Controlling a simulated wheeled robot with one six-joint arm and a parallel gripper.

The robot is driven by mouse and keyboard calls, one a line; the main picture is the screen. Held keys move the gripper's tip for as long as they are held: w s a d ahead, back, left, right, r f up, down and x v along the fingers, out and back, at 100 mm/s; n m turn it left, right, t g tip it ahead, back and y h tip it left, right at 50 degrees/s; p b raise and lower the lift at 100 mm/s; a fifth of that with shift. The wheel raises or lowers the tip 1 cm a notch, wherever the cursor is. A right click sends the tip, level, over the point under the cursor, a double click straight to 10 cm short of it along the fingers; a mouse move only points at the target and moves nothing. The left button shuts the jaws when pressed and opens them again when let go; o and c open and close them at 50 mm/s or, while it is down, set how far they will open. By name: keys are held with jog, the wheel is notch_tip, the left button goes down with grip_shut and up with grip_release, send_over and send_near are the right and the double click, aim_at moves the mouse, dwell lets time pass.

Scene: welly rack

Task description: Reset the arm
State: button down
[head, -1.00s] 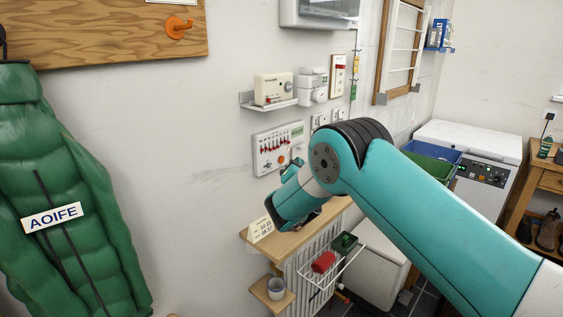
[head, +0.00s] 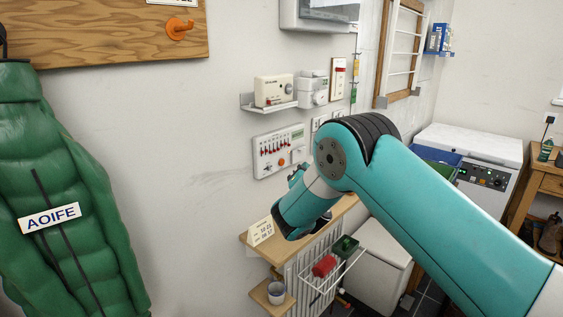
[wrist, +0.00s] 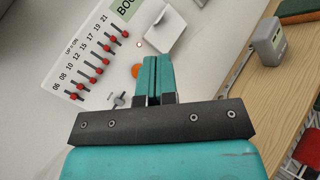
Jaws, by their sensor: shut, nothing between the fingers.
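My gripper (wrist: 152,80) shows in the wrist view with its two teal fingers together and nothing between them. In that view it lies in front of a white timer panel (wrist: 85,50) with a row of red-tipped sliders, an orange knob and a small lit orange light. A small white flap or cover (wrist: 173,32) is beside the fingertips. In the head view my arm bends down toward the wall, and the gripper's fingers are mostly hidden behind the wrist. The panel (head: 278,150) is on the wall just above and left of the wrist there.
A wooden shelf (head: 250,243) with a small card display (head: 261,231) is below my wrist. A white rack (head: 334,273) holds a red item (head: 324,265) and a green one. A green coat (head: 60,190) hangs left. A white shelf with devices (head: 268,106) is above the panel.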

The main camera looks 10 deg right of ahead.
jog(key=s+d+r+m+g, duration=0.2)
jog(key=s+r+m+g, duration=0.25)
jog(key=m, duration=0.55)
jog(key=s+a+r+m+g+y, duration=0.1)
jog(key=s+g, duration=0.4)
jog(key=s, duration=0.9)
jog(key=s+a+r+m+g+y, duration=0.1)
jog(key=s+a+m+g+y, duration=0.2)
jog(key=s, duration=1.1)
jog(key=s+a+r+m+g+y, duration=0.1)
jog(key=s+a+m+g+y, duration=0.2)
jog(key=s, duration=1.2)
jog(key=m+g, duration=0.2)
jog(key=g, duration=0.2)
jog(key=shift+a+r+m, duration=0.4)
